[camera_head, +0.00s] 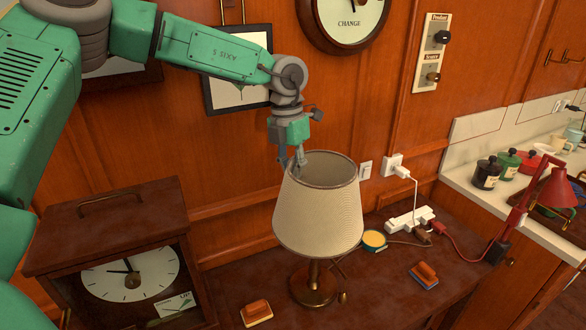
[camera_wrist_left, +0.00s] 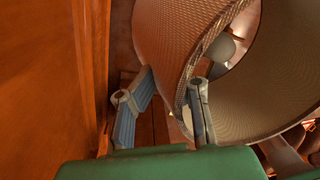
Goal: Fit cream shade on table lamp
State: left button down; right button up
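The cream shade (camera_head: 318,215) is upright over the brass table lamp (camera_head: 314,288), wide end down, and looks nearly level. The lamp's base and lower stem show below it; whether the shade is seated is hidden. My left gripper (camera_head: 292,160) is at the shade's upper left rim. In the left wrist view, the shade (camera_wrist_left: 165,45) fills the upper right. The left gripper's fingers (camera_wrist_left: 168,98) are spread, one outside the wall and one at the rim opening. A grey rounded part shows inside the shade. My right gripper is in neither view.
A wooden-cased clock (camera_head: 130,275) stands left of the lamp. A red desk lamp (camera_head: 553,190) stands at right. The wooden wall is close behind.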

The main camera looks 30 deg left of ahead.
pick_arm(q)
jog(key=shift+f+b, duration=0.55)
jog(key=shift+f, duration=1.35)
jog(key=c, duration=1.6)
grip_release()
jog(key=shift+c, duration=0.2)
notch_tip(320, 180, up, 12)
jog(key=a, duration=0.1)
jog(key=shift+a+f, duration=0.1)
jog(key=shift+f, duration=0.1)
